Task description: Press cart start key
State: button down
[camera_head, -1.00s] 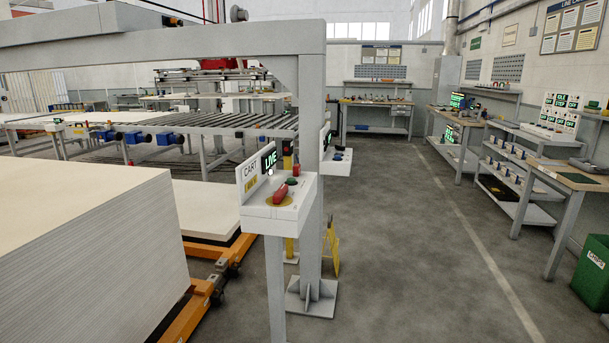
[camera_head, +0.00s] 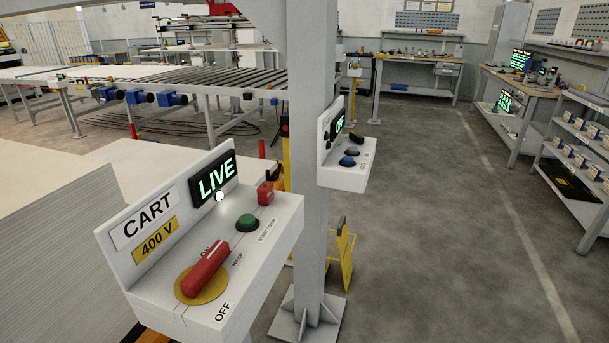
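The cart control box (camera_head: 250,262) stands on the near side, left of the grey gantry post. Its back plate carries the label CART (camera_head: 148,216), a yellow 400 V plate (camera_head: 155,240) and a lit display (camera_head: 214,179) reading LIVE. A white lamp (camera_head: 219,196) glows under the display. A green round button (camera_head: 246,223) sits on the top face, with START/STOP lettering beside it. A red rotary handle (camera_head: 205,272) on a yellow disc lies between ON and OFF marks and appears turned toward ON. A small red part (camera_head: 266,194) stands at the back right corner. My gripper is not in view.
The grey gantry post (camera_head: 312,170) rises just right of the box. A second control box (camera_head: 345,165) with blue and black knobs is fixed to it. A white sheet stack (camera_head: 60,265) lies at the left. The floor (camera_head: 430,230) at the right is clear.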

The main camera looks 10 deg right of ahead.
aim_at(247, 219)
jog(key=i+l+z, duration=0.1)
jog(key=i+l, duration=0.2)
jog(key=i, duration=0.15)
jog(key=i+l+z, duration=0.1)
jog(key=i+l, duration=0.15)
jog(key=i, duration=0.25)
